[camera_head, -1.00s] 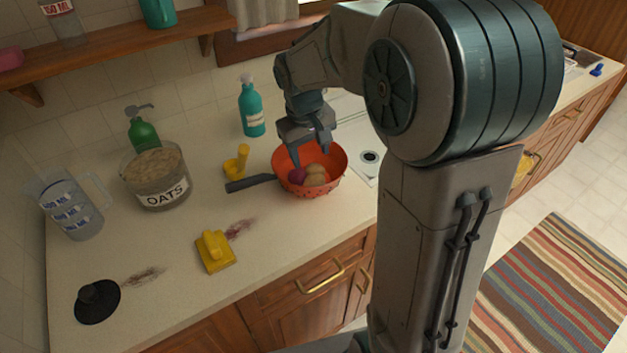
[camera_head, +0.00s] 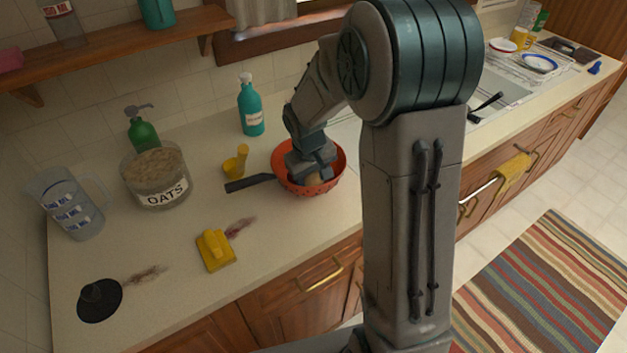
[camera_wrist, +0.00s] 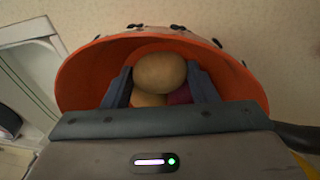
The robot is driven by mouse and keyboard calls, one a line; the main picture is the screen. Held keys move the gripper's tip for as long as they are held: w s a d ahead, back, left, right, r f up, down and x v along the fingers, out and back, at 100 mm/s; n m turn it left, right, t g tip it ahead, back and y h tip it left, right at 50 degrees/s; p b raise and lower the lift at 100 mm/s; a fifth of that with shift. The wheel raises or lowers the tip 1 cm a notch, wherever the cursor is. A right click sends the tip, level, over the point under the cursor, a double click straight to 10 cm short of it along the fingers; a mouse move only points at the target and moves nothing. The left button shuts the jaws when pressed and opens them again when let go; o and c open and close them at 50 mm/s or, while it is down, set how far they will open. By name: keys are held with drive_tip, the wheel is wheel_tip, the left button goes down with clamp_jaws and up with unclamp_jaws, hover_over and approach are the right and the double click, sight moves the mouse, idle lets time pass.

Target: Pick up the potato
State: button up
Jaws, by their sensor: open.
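A tan potato (camera_wrist: 160,74) lies in the orange-red colander (camera_wrist: 84,85) in the wrist view. My gripper (camera_wrist: 158,88) is open, with one finger on each side of the potato; I cannot tell whether either finger touches it. A second tan item (camera_wrist: 148,100) and a dark purple item (camera_wrist: 181,96) show partly below the potato. In the head view my gripper (camera_head: 310,170) is down inside the colander (camera_head: 335,170) and hides most of its contents. A bit of tan (camera_head: 312,181) shows below the gripper.
A black handle (camera_head: 250,183) sticks out left of the colander. The sink and dish rack (camera_head: 535,65) are to the right.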

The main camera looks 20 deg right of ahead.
drive_tip(key=shift+s+f, duration=0.2)
drive_tip(key=shift+f, duration=0.05)
drive_tip(key=c, duration=0.6)
drive_tip(key=shift+a, duration=0.1)
drive_tip(key=shift+r, duration=0.1)
